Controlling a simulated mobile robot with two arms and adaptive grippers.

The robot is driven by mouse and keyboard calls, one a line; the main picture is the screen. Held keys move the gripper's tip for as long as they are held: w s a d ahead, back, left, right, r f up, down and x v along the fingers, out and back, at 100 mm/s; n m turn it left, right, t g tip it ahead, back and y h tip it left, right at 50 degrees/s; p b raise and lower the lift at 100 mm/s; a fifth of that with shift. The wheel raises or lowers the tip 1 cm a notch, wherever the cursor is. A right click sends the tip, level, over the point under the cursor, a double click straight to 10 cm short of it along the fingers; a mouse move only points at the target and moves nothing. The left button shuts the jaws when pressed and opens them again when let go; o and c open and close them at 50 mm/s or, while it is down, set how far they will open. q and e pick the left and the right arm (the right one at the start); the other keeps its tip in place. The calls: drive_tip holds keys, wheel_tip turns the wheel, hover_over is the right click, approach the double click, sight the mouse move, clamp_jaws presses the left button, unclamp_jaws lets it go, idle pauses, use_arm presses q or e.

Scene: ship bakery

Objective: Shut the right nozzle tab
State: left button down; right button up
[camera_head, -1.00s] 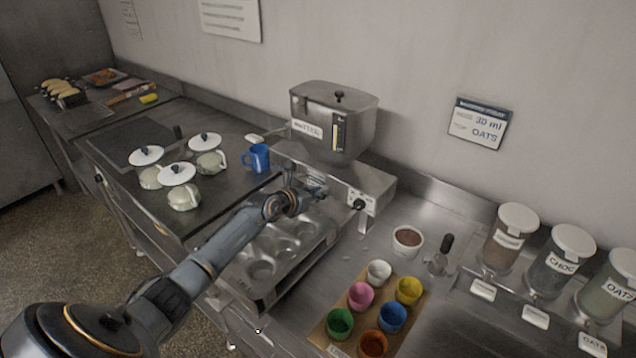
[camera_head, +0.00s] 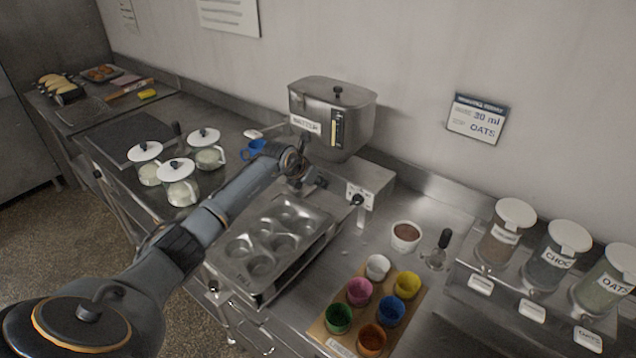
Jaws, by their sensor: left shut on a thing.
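The batter dispenser (camera_head: 350,117) is a steel hopper with a lid and a level gauge. It stands above a steel base (camera_head: 362,180) with a small dark knob on its front. My left gripper (camera_head: 318,183) is under the hopper, at the front of the base. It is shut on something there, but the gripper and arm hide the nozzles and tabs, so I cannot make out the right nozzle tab. My right gripper does not show.
A muffin tin (camera_head: 238,272) lies below and in front of the dispenser. A blue mug (camera_head: 254,148) and several lidded glass jars (camera_head: 178,186) stand at left. Coloured cups (camera_head: 391,311) on a wooden board, a white bowl (camera_head: 406,236) and ingredient canisters (camera_head: 556,254) are at right.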

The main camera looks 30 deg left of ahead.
use_arm(q)
drive_tip(key=c, duration=1.3)
unclamp_jaws()
drive_tip(key=v, duration=1.2)
drive_tip(key=shift+w, duration=0.1)
